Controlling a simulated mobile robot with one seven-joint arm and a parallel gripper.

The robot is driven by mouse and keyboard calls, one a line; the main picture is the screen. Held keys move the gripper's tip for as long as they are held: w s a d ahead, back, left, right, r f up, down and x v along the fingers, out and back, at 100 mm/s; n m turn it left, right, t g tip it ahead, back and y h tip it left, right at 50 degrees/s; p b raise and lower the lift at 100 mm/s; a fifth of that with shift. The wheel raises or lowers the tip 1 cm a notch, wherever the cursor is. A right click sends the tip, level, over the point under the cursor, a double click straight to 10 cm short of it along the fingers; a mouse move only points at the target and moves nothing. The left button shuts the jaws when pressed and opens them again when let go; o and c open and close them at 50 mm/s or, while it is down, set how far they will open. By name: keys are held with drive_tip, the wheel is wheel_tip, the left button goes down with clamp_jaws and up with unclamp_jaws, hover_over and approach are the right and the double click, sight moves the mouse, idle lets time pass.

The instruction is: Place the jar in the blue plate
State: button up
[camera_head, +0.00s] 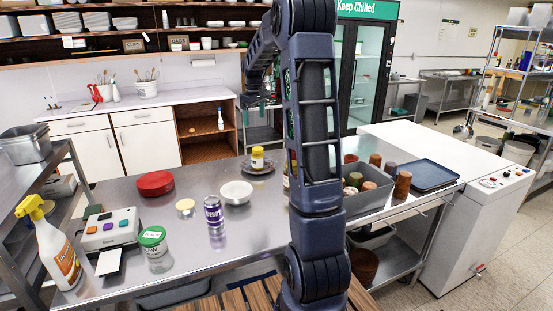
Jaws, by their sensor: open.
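A small jar with a yellow lid (257,155) stands upright at the far side of the steel table. It appears to rest on a dark bluish plate (246,170), whose middle it hides. A larger clear jar with a green lid (154,247) stands at the front left of the table. My gripper (257,104) is small in the view, above the yellow-lidded jar and apart from it. It is open, with nothing seen between its fingers.
A grey bin (372,200) with cups and a blue tray (421,176) are at right. My arm hides the table's middle right.

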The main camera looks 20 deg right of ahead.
drive_tip(key=s+a+r+m, duration=0.25)
drive_tip(key=s+r, duration=0.25)
drive_tip(key=s, duration=0.6)
drive_tip(key=s+a+f+m+t, duration=0.1)
drive_tip(key=s+a+f+m, duration=0.1)
drive_tip(key=s, duration=1.3)
drive_tip(key=s+a+f+m+t, duration=0.2)
drive_tip(key=s, duration=1.4)
drive_tip(key=shift+a+f, duration=0.35)
drive_tip(key=shift+f, duration=0.05)
